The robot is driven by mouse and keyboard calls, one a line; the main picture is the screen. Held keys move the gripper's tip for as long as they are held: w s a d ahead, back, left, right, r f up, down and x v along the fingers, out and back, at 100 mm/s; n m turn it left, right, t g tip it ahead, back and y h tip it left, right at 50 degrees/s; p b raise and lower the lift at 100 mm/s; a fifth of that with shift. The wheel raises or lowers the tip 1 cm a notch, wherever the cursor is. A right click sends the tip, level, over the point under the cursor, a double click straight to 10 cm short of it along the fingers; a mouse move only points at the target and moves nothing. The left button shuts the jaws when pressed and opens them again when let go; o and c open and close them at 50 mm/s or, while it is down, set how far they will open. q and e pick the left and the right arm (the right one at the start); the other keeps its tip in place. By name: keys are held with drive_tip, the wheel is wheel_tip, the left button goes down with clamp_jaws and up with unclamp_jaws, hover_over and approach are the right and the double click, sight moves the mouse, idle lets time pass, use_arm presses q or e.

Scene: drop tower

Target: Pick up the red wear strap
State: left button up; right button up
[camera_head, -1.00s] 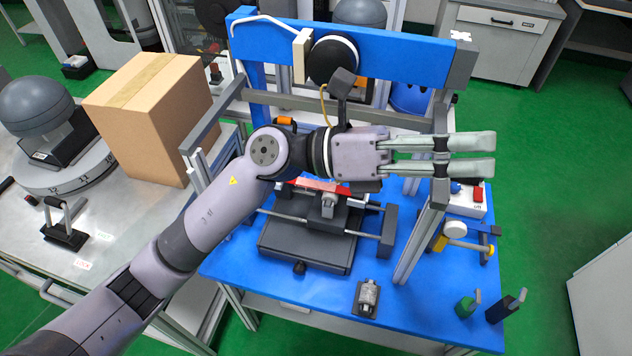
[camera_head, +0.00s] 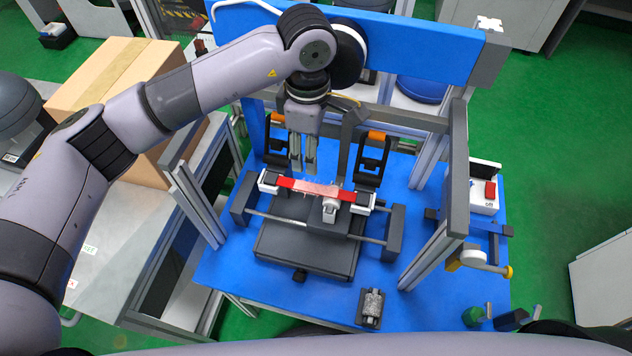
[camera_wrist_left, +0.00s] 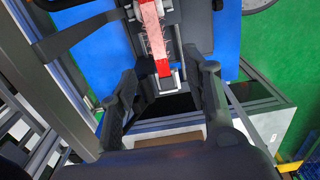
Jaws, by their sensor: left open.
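The red wear strap (camera_head: 313,188) is stretched between two white clamps on a dark carriage, and its middle is paler and frayed. In the left wrist view the strap (camera_wrist_left: 154,36) runs down from the top edge, and its lower red end meets a clamp (camera_wrist_left: 165,84). My left gripper (camera_head: 303,166) points down over the left half of the strap, just behind it in the picture. Its two fingers are apart and empty. In the left wrist view they stand on either side of the strap line (camera_wrist_left: 163,92), apart from it. My right gripper is not in view.
A blue-topped drop tower frame (camera_head: 410,45) with grey posts surrounds the carriage. A small metal block (camera_head: 371,306) lies on the blue table (camera_head: 240,280). A switch box (camera_head: 485,190) stands at the right. A cardboard box (camera_head: 120,85) is at the left.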

use_arm(q)
hover_over(309, 186)
wheel_tip(309, 186, down, 4)
drive_tip(key=f, duration=0.2)
drive_tip(key=f+p, duration=0.1)
drive_tip(key=shift+s+d+f, duration=0.1)
drive_tip(key=shift+s+f, duration=0.15)
drive_tip(key=shift+s, duration=0.05)
drive_tip(key=f, duration=0.1)
drive_tip(key=f+p, duration=0.1)
drive_tip(key=f, duration=0.2)
drive_tip(key=shift+w+f+p, duration=0.2)
drive_tip(key=shift+w+p, duration=0.05)
drive_tip(key=shift+p, duration=0.1)
drive_tip(key=shift+f, duration=0.3)
drive_tip(key=c, duration=0.4)
clamp_jaws()
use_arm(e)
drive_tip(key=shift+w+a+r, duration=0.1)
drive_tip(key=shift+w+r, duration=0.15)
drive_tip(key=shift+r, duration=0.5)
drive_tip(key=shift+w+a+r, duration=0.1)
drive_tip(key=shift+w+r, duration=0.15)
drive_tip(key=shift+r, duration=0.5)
